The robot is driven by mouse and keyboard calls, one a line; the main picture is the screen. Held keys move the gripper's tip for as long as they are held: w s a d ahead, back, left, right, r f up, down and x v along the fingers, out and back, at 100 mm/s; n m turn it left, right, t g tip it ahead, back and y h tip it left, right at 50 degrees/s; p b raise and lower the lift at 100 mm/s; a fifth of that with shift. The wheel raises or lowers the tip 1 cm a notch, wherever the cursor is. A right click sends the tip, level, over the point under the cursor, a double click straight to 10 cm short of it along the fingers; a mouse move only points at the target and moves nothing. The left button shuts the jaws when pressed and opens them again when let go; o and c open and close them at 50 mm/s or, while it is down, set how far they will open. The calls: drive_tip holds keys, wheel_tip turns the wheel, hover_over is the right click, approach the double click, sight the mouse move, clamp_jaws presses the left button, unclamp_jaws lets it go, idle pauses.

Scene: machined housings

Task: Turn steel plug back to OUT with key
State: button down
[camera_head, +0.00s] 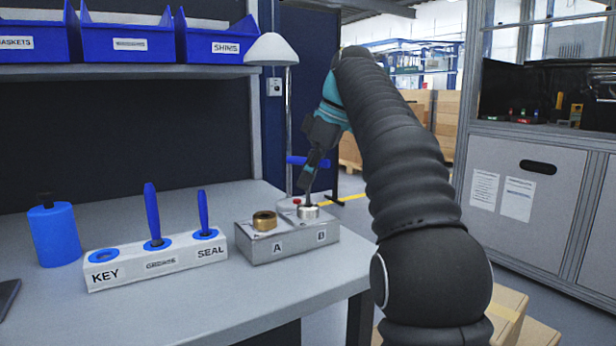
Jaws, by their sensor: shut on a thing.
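The metal housing (290,243) sits near the bench's right end, with bores marked A and B. A brass plug (264,221) stands in A and the steel plug (308,212) in B. My gripper (307,182) is above B, pointing down, shut on the key. The key's blue cross handle (324,162) shows beside the fingers, and a thin dark shaft runs down to the steel plug. I cannot tell how deeply the key's tip sits in it. The plug's markings are too small to read. The white rack (160,266) has an empty KEY hole at its left.
Two blue-handled tools (152,212) stand in the rack's middle and SEAL holes. A blue cylinder (54,235) stands at the left. A lamp (272,50) rises behind the housing. A small red part (296,201) lies behind the plugs. The front bench is clear.

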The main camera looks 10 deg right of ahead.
drive_tip(key=n+g, duration=0.1)
drive_tip(key=n, duration=0.1)
drive_tip(key=shift+n+y, duration=0.3)
drive_tip(key=shift+n, duration=0.1)
drive_tip(key=c, duration=1.2)
unclamp_jaws()
drive_tip(key=shift+o, duration=0.2)
